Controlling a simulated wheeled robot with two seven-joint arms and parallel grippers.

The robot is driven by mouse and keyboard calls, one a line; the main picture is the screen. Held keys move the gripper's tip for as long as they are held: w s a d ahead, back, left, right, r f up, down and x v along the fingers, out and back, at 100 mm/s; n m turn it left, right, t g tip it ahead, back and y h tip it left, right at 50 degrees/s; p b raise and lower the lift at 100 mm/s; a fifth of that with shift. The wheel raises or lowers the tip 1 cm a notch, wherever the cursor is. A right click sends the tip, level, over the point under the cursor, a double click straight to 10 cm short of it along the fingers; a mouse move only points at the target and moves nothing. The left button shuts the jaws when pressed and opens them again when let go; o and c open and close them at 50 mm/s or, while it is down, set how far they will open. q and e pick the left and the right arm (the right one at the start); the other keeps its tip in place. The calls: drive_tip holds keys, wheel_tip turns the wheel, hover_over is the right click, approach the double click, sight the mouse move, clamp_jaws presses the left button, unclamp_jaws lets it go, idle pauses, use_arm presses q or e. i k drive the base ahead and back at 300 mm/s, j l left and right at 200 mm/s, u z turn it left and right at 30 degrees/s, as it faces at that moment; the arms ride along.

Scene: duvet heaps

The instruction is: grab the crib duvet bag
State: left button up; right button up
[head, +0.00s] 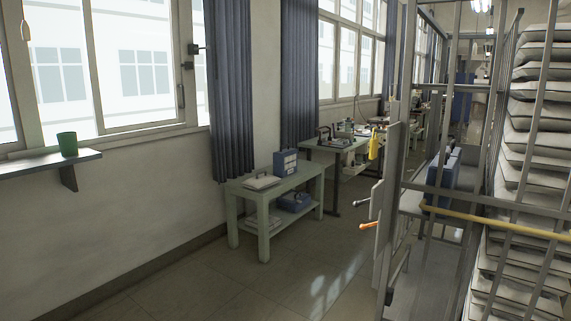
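I cannot tell which item is the crib duvet bag. A small blue bag or case (286,162) with a pale label and a top handle stands upright on a low green table (240,188) by the window wall. A flat whitish bag (262,183) with a dark handle lies beside it on the tabletop. Another blue bag (294,202) sits on the table's lower shelf, next to pale folded items (262,222). A larger blue case (442,180) shows behind the rack bars at right. Neither of my grippers is in view.
A tall metal rack (397,160) with stacked pale padded items (540,90) fills the right side. Orange and grey levers (369,226) stick out from it. A wall shelf (35,165) holds a green cup (68,144). The floor (230,285) before the low table is clear.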

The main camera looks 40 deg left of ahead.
sight(284, 162)
drive_tip(key=i+j+u, duration=1)
drive_tip(key=i, duration=0.2)
drive_tip(key=i+u, duration=0.35)
drive_tip(key=i, duration=1.8)
drive_tip(key=i+j+z, duration=0.3)
drive_tip(key=i+z, duration=0.2)
drive_tip(key=i, duration=0.25)
drive_tip(key=i+j+z, duration=0.45)
drive_tip(key=i+j, duration=0.15)
drive_tip(key=i+j+z, duration=0.5)
drive_tip(key=i+j, duration=0.2)
drive_tip(key=j, duration=0.1)
